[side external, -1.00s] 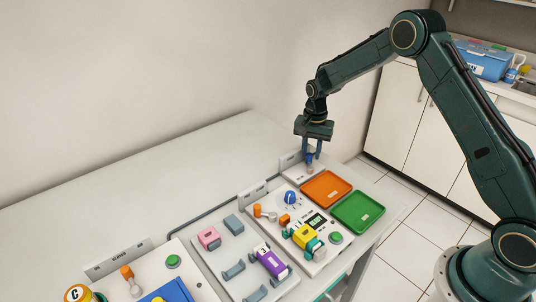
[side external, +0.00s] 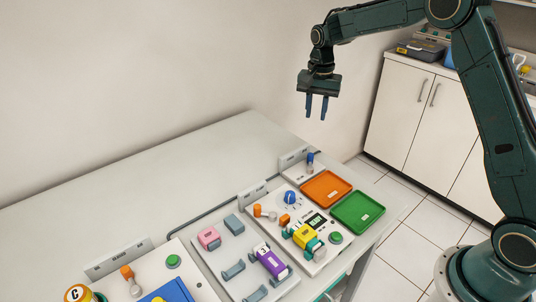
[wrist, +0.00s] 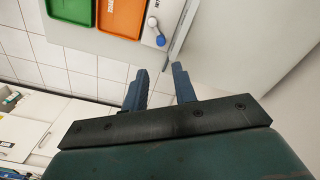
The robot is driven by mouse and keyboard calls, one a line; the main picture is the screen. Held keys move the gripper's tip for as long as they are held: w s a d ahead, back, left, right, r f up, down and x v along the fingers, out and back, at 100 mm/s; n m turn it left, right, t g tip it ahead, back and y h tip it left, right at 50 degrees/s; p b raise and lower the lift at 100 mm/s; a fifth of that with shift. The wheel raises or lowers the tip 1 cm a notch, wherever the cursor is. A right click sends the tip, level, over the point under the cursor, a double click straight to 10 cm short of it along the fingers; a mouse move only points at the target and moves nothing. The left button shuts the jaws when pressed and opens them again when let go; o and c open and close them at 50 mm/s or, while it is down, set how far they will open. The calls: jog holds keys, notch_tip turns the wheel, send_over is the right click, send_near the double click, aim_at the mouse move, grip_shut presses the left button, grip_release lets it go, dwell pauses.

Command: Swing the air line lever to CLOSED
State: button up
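A small lever with a blue knob (side external: 310,157) stands on a white plate (side external: 297,171) at the far end of the bench; the knob also shows in the wrist view (wrist: 160,40). Its lettering is too small to read, so I cannot tell its marked position. My gripper (side external: 316,110) is raised well above this lever, fingers pointing down, apart and empty. In the wrist view my two fingers (wrist: 160,74) are spread, with the blue knob beyond them. Two orange-knobbed levers also show, one on the middle panel (side external: 258,210) and one on the near panel (side external: 127,273).
An orange tray (side external: 326,188) and a green tray (side external: 358,212) lie beside the blue-knobbed lever. The middle panel (side external: 318,267) carries a blue dial (side external: 290,198), a yellow block (side external: 304,235) and a green button (side external: 335,238). The bench's wall side is clear.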

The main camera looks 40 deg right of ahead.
jog(key=s+a+r+n+t, duration=0.2)
jog(key=s+a+r+n, duration=0.2)
jog(key=s+r, duration=0.8)
jog(key=shift+s+a+r+n, duration=0.3)
jog(key=shift+s+a+n, duration=0.1)
jog(key=shift+s+a, duration=0.15)
jog(key=shift+w, duration=0.15)
dwell(0.4)
jog(key=w+d+f+m+g, duration=0.1)
jog(key=w+d+f+m, duration=0.1)
jog(key=w+f, duration=0.3)
jog(key=shift+w+d, duration=0.25)
jog(key=shift+w, duration=0.85)
jog(key=shift+f, duration=0.15)
